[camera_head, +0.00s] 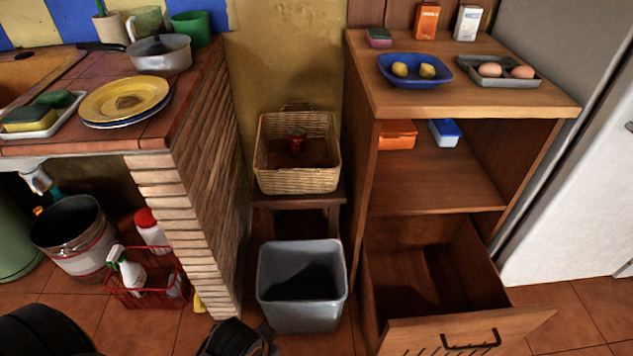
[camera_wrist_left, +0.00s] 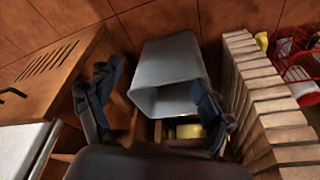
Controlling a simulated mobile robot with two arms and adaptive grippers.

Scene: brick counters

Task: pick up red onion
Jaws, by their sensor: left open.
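A small dark red round object, probably the red onion (camera_head: 297,141), sits inside a wicker basket (camera_head: 297,181) in the head view. The basket stands on a low dark wooden stool (camera_head: 300,201) against the yellow wall. My left gripper (camera_wrist_left: 152,92) is open in the left wrist view, with nothing between its fingers. In the head view part of it (camera_head: 240,340) shows at the bottom edge, in front of and lower than the basket. I cannot make out the onion in the left wrist view. My right gripper is not in view.
A grey bin (camera_head: 301,315) stands on the floor before the stool; it also shows in the left wrist view (camera_wrist_left: 165,65). A brick counter side (camera_head: 195,190) is left of the basket. A wooden cabinet with an open drawer (camera_head: 455,330) is on the right.

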